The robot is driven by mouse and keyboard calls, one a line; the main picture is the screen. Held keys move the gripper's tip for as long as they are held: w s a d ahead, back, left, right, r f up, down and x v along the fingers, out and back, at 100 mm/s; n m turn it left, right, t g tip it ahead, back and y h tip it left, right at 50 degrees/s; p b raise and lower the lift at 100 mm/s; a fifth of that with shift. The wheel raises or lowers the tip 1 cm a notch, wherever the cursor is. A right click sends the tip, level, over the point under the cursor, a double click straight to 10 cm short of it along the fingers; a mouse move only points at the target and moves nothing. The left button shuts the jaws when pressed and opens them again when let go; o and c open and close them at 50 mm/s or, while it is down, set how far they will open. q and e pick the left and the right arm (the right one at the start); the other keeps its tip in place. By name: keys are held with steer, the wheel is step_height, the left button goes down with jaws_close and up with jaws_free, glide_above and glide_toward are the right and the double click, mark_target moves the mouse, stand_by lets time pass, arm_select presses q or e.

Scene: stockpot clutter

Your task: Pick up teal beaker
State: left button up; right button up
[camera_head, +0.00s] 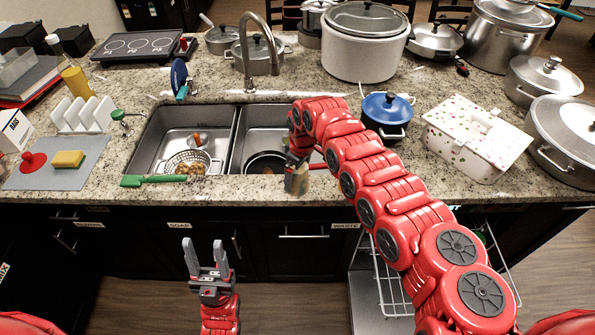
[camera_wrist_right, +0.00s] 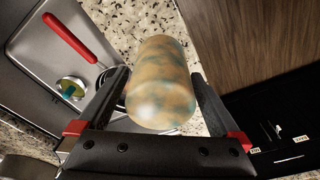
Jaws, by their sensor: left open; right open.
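A tan cylinder with teal blotches (camera_wrist_right: 160,85), the only thing here that fits the teal beaker, is between the fingers of my right gripper (camera_wrist_right: 161,73) in the right wrist view. The fingers are open, one on each side, close to its sides; I cannot tell whether they touch. In the head view the cylinder (camera_head: 297,181) shows small at the counter's front edge, below my right gripper (camera_head: 297,163), which partly hides it. My left gripper (camera_head: 204,243) is open and empty, in front of the cabinets and below the counter.
A double sink (camera_head: 237,135) lies just behind, holding a colander (camera_head: 190,160) and a dark pan (camera_head: 266,163). A blue-lidded pot (camera_head: 387,108) and a spotted white box (camera_head: 474,138) stand to the right. A green-handled brush (camera_head: 155,180) lies at the front edge to the left.

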steer(key=shift+f, duration=0.75)
steer(key=shift+c, duration=0.3)
steer(key=shift+r, duration=0.1)
steer(key=c, duration=1.1)
